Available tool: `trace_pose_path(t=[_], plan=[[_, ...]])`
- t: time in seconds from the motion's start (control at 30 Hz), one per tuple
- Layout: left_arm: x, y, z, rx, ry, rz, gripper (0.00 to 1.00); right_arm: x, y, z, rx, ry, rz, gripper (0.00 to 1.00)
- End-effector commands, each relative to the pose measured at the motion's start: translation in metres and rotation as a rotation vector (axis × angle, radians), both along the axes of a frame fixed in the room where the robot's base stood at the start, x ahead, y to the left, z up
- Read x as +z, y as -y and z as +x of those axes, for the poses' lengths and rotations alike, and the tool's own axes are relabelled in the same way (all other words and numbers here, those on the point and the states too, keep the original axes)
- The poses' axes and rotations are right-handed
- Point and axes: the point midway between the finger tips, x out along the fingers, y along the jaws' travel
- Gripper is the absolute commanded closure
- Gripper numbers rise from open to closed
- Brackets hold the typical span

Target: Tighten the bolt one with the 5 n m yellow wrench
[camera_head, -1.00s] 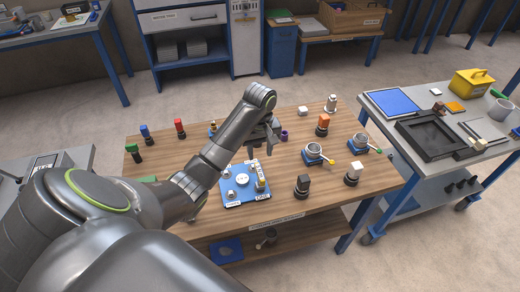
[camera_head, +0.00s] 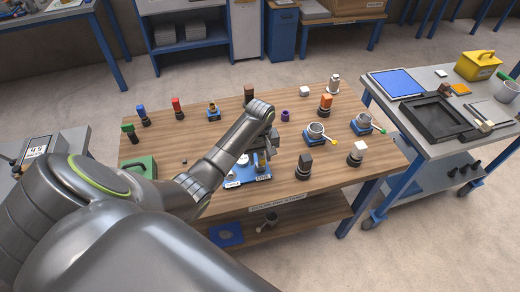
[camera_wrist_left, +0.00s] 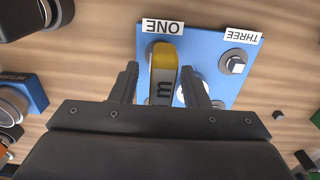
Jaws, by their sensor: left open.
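The yellow wrench (camera_wrist_left: 164,54) stands at the corner of the blue plate marked ONE, with its yellow top towards the wrist camera; part of it also shows in the head view (camera_head: 260,161). The blue plate (camera_wrist_left: 205,42) carries the ONE and THREE labels, and a bolt (camera_wrist_left: 235,65) shows beside THREE. Bolt one is hidden beneath the wrench. My left gripper (camera_wrist_left: 165,78) is open, with one finger on each side of the wrench and visible gaps. In the head view the gripper (camera_head: 262,148) covers part of the blue plate (camera_head: 250,182). My right gripper is not in view.
Two blue-based cups with handles (camera_head: 315,133) stand right of the plate. Black-based tools (camera_head: 304,166) stand at the front right, and several more at the back left. A green case (camera_head: 140,167) is at the left. A trolley (camera_head: 400,165) stands at the right.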

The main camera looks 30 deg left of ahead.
Motion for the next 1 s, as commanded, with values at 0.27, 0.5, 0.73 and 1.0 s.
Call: trace_pose_path(t=[0.27, 0.5, 0.73, 1.0], plan=[[-0.0034, 0.0000, -0.0003, 0.000, 0.000, 0.000, 0.58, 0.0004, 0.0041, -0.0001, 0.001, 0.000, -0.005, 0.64], [-0.0032, -0.0001, -0.0003, 0.000, -0.001, 0.001, 0.83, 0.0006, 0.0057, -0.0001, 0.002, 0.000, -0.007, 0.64], [-0.0030, -0.0002, -0.0002, 0.000, -0.001, 0.001, 0.85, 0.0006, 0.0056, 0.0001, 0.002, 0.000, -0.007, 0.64], [-0.0026, -0.0003, -0.0002, -0.003, -0.001, 0.001, 1.00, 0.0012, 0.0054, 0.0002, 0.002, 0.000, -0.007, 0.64]])
